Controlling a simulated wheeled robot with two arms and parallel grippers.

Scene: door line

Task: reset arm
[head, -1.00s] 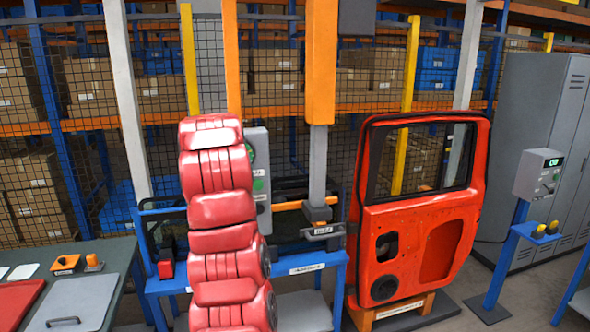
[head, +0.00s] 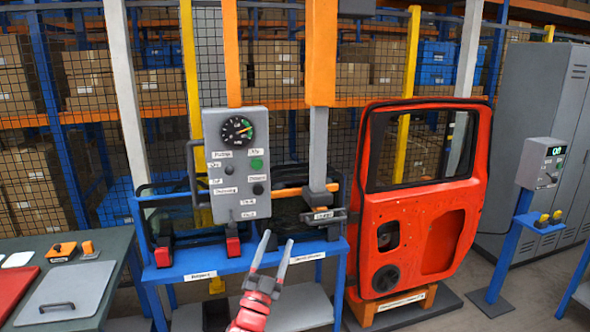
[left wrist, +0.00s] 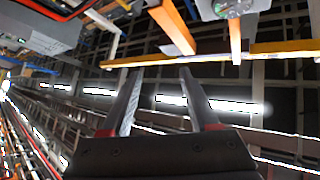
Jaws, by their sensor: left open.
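My left gripper (head: 272,252) shows at the bottom middle of the head view, its two grey fingers apart and pointing up, with nothing between them. Its red wrist shows below the fingers. It is in front of the blue stand's front rail (head: 200,264). In the left wrist view the two fingers (left wrist: 158,80) are also apart and empty, with racks and ceiling lights behind them. My right gripper is in neither view.
An orange car door (head: 438,225) stands to the right on a low wooden support. A green-topped table (head: 100,255) is at left. A post with a control box (head: 540,165) and grey cabinets stand at right.

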